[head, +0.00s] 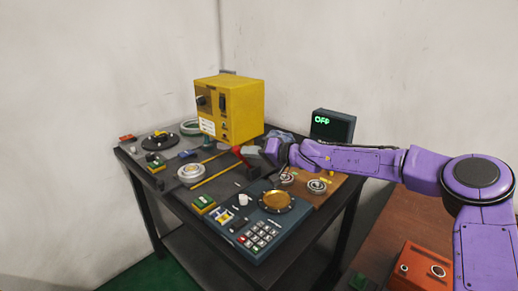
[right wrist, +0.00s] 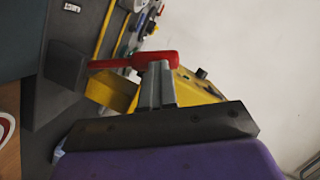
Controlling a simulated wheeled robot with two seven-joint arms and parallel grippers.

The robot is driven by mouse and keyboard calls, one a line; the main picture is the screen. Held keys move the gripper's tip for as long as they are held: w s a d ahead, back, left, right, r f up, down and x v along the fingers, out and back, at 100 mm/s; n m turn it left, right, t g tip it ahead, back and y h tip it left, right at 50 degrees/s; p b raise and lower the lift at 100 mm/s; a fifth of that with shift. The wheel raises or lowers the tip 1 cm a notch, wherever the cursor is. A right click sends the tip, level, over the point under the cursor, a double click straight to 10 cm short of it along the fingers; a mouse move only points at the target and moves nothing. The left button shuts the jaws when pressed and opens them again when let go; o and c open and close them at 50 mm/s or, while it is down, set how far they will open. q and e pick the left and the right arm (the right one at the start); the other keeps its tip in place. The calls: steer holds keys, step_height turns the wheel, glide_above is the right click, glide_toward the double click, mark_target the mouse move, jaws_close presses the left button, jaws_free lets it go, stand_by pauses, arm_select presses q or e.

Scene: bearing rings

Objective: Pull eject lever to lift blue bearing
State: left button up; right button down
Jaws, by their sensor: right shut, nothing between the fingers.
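The red eject lever (head: 238,151) stands near the middle of the table, in front of the yellow box. In the right wrist view the lever (right wrist: 120,63) runs from a dark block (right wrist: 66,66) to a thick red end. My right gripper (head: 251,152) is at the lever in the head view. In the right wrist view its grey fingers (right wrist: 155,72) are shut and empty, with their tips at the lever's red end. I cannot tell whether they touch it. No bearing shows clearly as blue. My left gripper is not in view.
A yellow box (head: 232,108) stands at the back. A silver ring (head: 191,172) lies left of the lever, beside a yellow strip. A keypad panel (head: 258,236) and brass disc (head: 276,201) are in front. Two rings lie on a brown board (head: 326,198). A screen (head: 332,125) reads OFF.

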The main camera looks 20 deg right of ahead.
steer(key=shift+r, duration=0.2)
steer(key=w+d+p+v, duration=0.1)
steer(key=v, duration=0.5)
steer(key=d+p+v, duration=0.1)
steer(key=p+v, duration=0.1)
steer(key=v, duration=0.4)
steer(key=shift+d+r, duration=0.25)
steer(key=shift+r, duration=0.15)
